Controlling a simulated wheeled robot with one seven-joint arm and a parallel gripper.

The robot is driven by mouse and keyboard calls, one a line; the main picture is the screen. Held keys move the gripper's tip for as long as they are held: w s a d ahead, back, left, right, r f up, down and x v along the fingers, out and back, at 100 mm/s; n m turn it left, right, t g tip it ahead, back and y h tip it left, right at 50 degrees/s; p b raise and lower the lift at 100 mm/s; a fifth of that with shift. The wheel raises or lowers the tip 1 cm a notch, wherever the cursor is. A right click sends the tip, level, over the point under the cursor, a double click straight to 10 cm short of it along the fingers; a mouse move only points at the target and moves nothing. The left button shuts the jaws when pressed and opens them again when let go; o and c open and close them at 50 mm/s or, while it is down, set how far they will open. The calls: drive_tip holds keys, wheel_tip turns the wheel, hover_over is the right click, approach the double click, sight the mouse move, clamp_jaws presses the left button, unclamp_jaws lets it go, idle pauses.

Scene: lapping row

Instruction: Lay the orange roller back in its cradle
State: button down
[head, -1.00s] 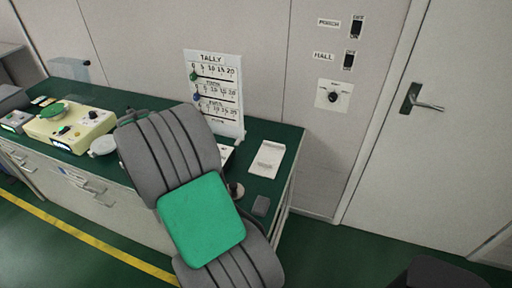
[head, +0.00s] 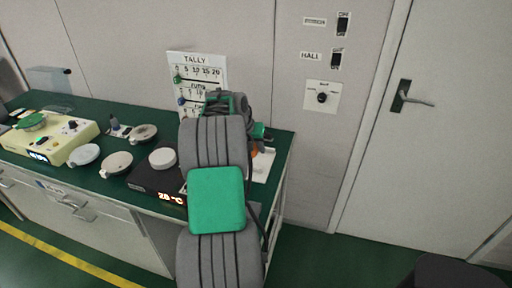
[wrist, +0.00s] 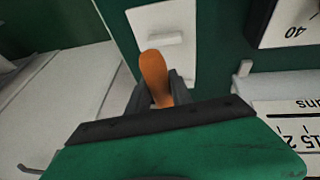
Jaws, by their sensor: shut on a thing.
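The orange roller (wrist: 154,72) is between the dark fingers of my gripper (wrist: 160,88) in the wrist view, its rounded end sticking out past them. Only a speck of orange (head: 254,152) shows beside my arm in the head view. A white plate with a small raised bar (wrist: 163,38) lies on the green bench just beyond the roller; I take it for the cradle, but cannot be sure. Its edge shows in the head view (head: 265,167). The roller overlaps the plate in the picture; I cannot tell whether they touch.
A black heater box (head: 150,184) with a lit display stands left of my arm, with round white dishes (head: 117,164) nearby. The tally board (head: 197,78) leans behind. A cream device (head: 52,140) is farther left. The bench ends just right of the plate.

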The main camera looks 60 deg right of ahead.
drive_tip(key=shift+f+b, duration=1.85)
drive_tip(key=shift+f, duration=1.35)
drive_tip(key=c, duration=1.1)
unclamp_jaws()
drive_tip(key=v, duration=0.8)
drive_tip(key=shift+f, duration=0.1)
